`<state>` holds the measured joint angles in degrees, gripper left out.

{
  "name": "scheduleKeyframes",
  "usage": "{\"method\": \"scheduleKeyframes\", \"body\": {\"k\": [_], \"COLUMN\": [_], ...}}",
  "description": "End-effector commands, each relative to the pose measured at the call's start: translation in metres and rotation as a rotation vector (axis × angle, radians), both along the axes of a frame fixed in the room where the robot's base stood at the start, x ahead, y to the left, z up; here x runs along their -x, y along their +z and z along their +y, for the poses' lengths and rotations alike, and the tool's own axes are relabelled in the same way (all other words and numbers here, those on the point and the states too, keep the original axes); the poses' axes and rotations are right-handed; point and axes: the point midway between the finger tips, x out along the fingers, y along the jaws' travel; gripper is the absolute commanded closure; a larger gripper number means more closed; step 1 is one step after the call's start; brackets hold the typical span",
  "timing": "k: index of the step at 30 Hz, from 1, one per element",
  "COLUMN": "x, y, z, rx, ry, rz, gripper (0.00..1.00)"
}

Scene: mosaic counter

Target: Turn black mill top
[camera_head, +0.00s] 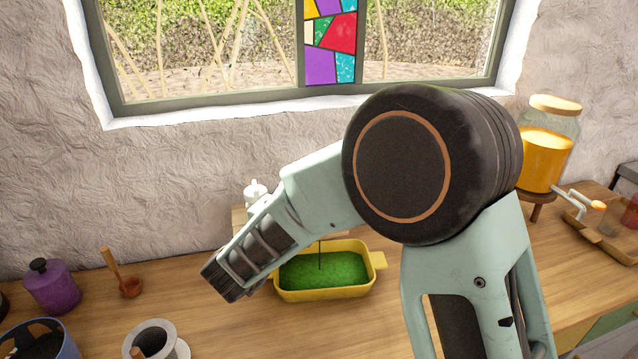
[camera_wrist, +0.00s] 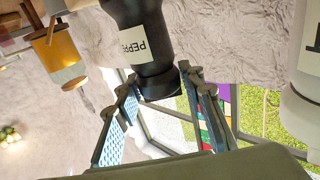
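The black mill (camera_wrist: 150,40), with a white label reading "PEPPE", hangs upside down in the wrist view. Its rounded black top (camera_wrist: 159,84) points toward my gripper. My gripper (camera_wrist: 160,88) has one finger on each side of that top, with the tips close to its edges. Whether the pads touch it I cannot tell. The black mill is not visible in the head view, where my arm covers the spot behind the yellow dish. A white mill (camera_wrist: 300,110) stands to the right in the wrist view, and its top (camera_head: 255,190) shows behind my arm in the head view.
A yellow dish (camera_head: 324,294) with green contents sits in front of the mills, close under my arm. A purple jar (camera_head: 50,288), wooden ladle (camera_head: 122,275) and grey-white mortar (camera_head: 157,338) are at left. An orange drink dispenser (camera_head: 546,150) stands at right.

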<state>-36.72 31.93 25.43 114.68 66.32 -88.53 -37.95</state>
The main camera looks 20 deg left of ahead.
Motion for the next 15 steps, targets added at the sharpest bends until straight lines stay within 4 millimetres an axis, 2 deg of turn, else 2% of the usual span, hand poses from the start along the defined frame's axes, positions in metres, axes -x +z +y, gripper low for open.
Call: {"method": "scheduleKeyframes", "body": {"k": [3,11,15], "x": [0.0,0.001,0.01], "y": [0.0,0.0,0.0], "z": [0.0,0.001,0.004], "rx": [0.0,0.0,-0.001], "ry": [0.001,0.002,0.004], "rz": [0.0,0.001,0.002], "gripper": [0.5,0.5,0.5]}}
